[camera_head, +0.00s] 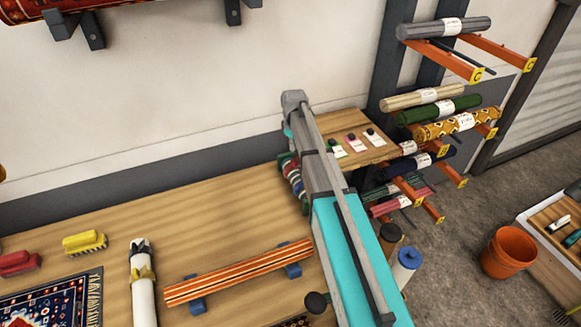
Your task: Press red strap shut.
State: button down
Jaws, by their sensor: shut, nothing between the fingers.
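I cannot make out a red strap for sure. Several banded pieces in red, white, blue and green (292,178) sit at the right end of the wooden table (200,225), partly hidden behind a long grey and teal structure (343,240). An orange striped rolled rug (240,272) lies across two blue cradles (197,306) on the table, with no red strap visible around it. A white roll with dark and gold zigzag bands (143,285) lies left of it. I do not see my gripper's fingers in this view.
Red (18,263) and yellow (84,242) brushes and a patterned rug (50,300) are at left. A small wooden board with tags (345,130) stands beyond the structure. Orange rack arms (445,60) hold rolled rugs at right. An orange bucket (507,252) stands on the floor.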

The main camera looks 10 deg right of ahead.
jog(key=shift+r+p, duration=1.1)
jog(key=shift+r, duration=0.2)
jog(key=shift+s+f, duration=0.1)
jog(key=shift+s, duration=0.25)
jog(key=s+f+m+b, duration=0.1)
jog(key=s+m, duration=0.3)
jog(key=s, duration=0.9)
jog(key=s+a+f+m+b, duration=0.1)
jog(key=s+m, duration=0.3)
jog(key=s, duration=0.9)
jog(key=shift+s+f+b, duration=0.2)
jog(key=shift+f+b, duration=0.2)
jog(key=shift+b, duration=0.15)
